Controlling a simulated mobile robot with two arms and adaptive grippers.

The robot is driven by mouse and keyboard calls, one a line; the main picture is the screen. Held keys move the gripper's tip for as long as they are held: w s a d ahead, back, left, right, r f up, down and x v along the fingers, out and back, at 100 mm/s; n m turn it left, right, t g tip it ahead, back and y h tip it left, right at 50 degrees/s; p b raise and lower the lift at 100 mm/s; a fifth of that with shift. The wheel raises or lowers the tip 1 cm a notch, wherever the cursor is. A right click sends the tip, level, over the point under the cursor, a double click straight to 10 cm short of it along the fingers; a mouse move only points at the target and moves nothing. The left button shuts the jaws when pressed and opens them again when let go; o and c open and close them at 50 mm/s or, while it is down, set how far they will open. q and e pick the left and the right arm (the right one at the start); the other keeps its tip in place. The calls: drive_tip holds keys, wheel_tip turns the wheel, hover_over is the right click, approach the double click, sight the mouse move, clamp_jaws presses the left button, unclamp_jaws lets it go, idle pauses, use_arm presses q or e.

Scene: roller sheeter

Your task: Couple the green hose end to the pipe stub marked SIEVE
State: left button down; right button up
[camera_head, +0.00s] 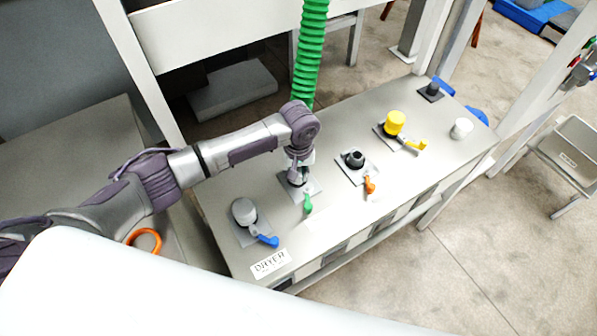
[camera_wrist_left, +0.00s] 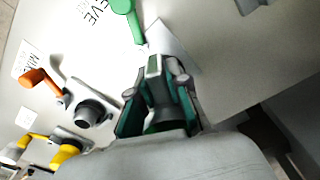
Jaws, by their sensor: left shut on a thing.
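My left gripper (camera_head: 298,176) is low over the bench plate with the green lever (camera_head: 308,204). In the left wrist view the gripper (camera_wrist_left: 160,88) is shut on a dark grey part with a bit of green, which I take as the hose end (camera_wrist_left: 160,97). The green hose (camera_head: 309,50) comes down from above and passes behind my wrist. The SIEVE label (camera_wrist_left: 97,12) is beside the green lever (camera_wrist_left: 126,12) in the wrist view. The SIEVE stub is hidden by the gripper, so I cannot tell whether the hose end touches it. My right gripper is not in view.
On the bench (camera_head: 330,220), a grey-capped stub (camera_head: 244,211) with a blue lever stands left, near the DRYER label (camera_head: 270,263). A black stub (camera_head: 354,158) with an orange lever and a yellow-capped stub (camera_head: 394,122) stand right. A white cup-like piece (camera_head: 461,128) is farther right.

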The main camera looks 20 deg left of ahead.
use_arm(q)
drive_tip(key=shift+f, duration=0.1)
drive_tip(key=c, duration=1.1)
unclamp_jaws()
drive_tip(key=shift+o, duration=0.2)
wheel_tip(320, 180, up, 12)
drive_tip(key=shift+s, duration=0.25)
drive_tip(key=shift+s+d+f, duration=0.1)
